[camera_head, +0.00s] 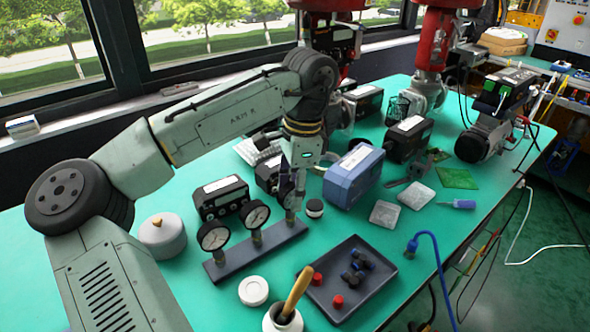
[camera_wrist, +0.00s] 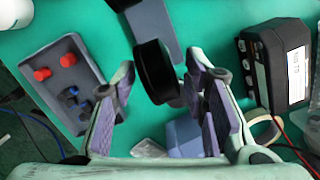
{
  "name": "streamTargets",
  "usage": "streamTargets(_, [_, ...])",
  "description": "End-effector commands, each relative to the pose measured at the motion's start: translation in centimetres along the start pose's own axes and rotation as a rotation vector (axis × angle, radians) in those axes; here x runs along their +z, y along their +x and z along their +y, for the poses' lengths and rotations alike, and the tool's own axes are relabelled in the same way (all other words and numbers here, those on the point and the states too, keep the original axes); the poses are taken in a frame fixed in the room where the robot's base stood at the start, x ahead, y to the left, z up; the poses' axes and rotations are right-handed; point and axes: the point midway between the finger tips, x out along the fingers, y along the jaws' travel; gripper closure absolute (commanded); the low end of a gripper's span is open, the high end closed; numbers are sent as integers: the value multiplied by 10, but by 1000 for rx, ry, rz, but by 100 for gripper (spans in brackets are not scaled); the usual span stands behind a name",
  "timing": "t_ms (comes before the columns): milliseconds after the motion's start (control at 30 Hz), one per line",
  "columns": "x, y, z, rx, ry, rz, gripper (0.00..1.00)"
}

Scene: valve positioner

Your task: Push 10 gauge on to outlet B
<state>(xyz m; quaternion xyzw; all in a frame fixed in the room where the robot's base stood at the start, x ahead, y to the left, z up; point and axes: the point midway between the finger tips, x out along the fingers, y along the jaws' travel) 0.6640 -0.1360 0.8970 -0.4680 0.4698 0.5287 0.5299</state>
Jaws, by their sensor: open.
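Three round gauges stand in a row on a dark bar (camera_head: 228,264): a left gauge (camera_head: 213,236), a middle gauge (camera_head: 256,214) and a right-end one mostly hidden by my gripper (camera_head: 292,190). My gripper is open, pointing down at the right end of the bar. In the wrist view, a black round gauge body (camera_wrist: 153,68) lies between the open fingers of my gripper (camera_wrist: 160,84), with gaps at its sides. Gauge numbers are not readable. A black positioner housing (camera_head: 221,200) stands behind the bar; a black housing also shows in the wrist view (camera_wrist: 275,70). Outlet B cannot be made out.
A dark tray (camera_head: 384,296) with red and blue fittings lies front right. A blue housing (camera_head: 353,177) stands right of my gripper. A white disc (camera_head: 253,291), a wooden-handled brush in a pot (camera_head: 284,318) and a grey lidded pot (camera_head: 162,236) surround the bar.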

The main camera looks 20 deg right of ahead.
Motion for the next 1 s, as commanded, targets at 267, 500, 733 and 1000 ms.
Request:
streamTargets(267, [0,40,0,0,-1,0,60])
streamTargets(500, [0,51,0,-1,0,1,60])
streamTargets(733, [0,51,0,-1,0,1,62])
streamTargets(1000, [0,51,0,-1,0,1,80])
